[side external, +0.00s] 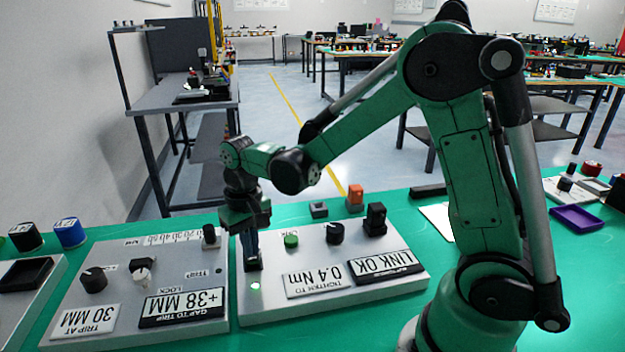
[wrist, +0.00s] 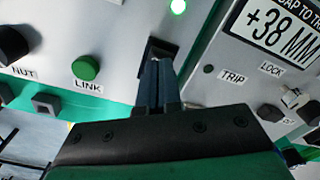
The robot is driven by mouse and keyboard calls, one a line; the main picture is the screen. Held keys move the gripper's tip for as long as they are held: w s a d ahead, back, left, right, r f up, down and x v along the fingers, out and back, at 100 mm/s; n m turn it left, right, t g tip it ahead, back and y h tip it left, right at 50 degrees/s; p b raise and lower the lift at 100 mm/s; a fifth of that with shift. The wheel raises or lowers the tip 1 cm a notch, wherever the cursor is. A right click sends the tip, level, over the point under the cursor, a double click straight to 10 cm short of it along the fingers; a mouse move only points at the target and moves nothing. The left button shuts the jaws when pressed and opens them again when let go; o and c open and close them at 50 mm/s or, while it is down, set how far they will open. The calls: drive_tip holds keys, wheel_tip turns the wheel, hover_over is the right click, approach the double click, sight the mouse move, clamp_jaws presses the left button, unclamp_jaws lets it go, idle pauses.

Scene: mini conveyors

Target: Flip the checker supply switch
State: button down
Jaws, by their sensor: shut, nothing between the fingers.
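My gripper (side external: 252,264) is shut and empty, pointing down at the left edge of the right-hand grey panel (side external: 330,310). In the wrist view my gripper (wrist: 152,62) has its fingertips at a small black switch-like part (wrist: 168,50), which they partly cover. I cannot tell whether they touch it or which way it is set. No label for it is readable. A lit green lamp (wrist: 178,6) is just beyond it; this lamp (side external: 255,285) also shows in the side view.
The same panel holds a green LINK button (wrist: 86,67), a black knob (side external: 335,233) and a LINK OK display (side external: 386,267). An orange block (side external: 355,196) stands behind.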

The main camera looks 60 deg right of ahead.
drive_tip(key=shift+f, duration=0.6)
idle(0.3)
drive_tip(key=shift+r, duration=3.5)
drive_tip(key=shift+s+r, duration=0.1)
drive_tip(key=s+r+n+t, duration=0.2)
drive_tip(key=s+n+t, duration=0.1)
drive_tip(key=s+t, duration=0.4)
drive_tip(key=shift+s+r, duration=0.15)
drive_tip(key=shift+s, duration=0.15)
drive_tip(key=shift+a, duration=0.1)
